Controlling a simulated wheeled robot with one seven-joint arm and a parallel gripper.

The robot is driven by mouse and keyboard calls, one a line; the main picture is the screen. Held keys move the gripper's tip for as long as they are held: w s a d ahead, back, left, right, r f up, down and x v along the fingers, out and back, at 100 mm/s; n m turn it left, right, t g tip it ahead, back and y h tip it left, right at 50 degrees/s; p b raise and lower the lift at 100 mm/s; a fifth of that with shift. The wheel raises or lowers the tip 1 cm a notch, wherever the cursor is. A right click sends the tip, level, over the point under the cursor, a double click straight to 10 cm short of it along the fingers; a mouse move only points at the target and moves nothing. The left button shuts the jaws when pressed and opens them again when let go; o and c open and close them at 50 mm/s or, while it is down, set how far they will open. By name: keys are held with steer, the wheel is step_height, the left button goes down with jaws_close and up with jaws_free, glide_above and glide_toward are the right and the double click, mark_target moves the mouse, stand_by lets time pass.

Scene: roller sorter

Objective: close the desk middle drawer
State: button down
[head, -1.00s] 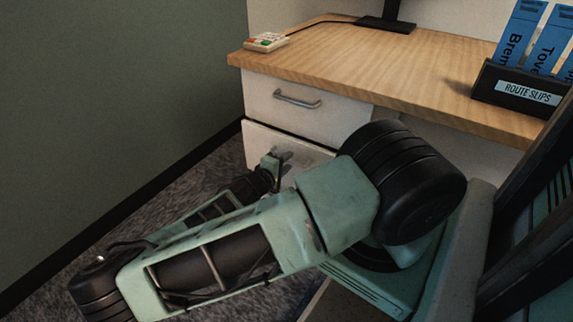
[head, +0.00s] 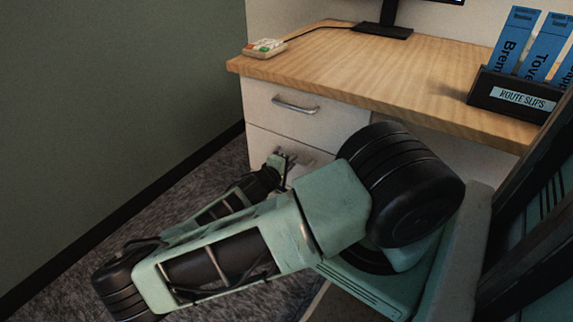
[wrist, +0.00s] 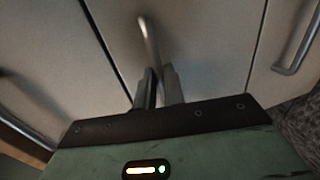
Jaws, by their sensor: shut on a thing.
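The desk's middle drawer (head: 262,142) has a pale front below the top drawer (head: 340,116). In the head view its front looks flush or nearly flush with the top drawer; my arm hides much of it. My gripper (head: 284,160) is at the middle drawer's front. In the wrist view the middle drawer's metal bar handle (wrist: 148,38) runs down between the fingers of my gripper (wrist: 159,88), which is shut on it. The middle drawer front (wrist: 190,45) fills the centre of that view, with dark seams on both sides.
The top drawer's handle (head: 296,104) is free. A lower drawer's handle (wrist: 300,42) shows at the right of the wrist view. The wooden desktop (head: 380,75) holds a small keypad (head: 264,48), a monitor stand (head: 382,30) and a route slips holder (head: 510,98). A green wall (head: 120,80) stands at left.

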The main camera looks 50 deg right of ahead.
steer(key=c, duration=1.5)
jaws_free()
steer(key=shift+d, duration=0.2)
steer(key=p+v, duration=0.2)
steer(key=v, duration=1.5)
steer(key=shift+a+p, duration=0.2)
steer(key=shift+p, duration=0.1)
steer(key=shift+s, duration=0.1)
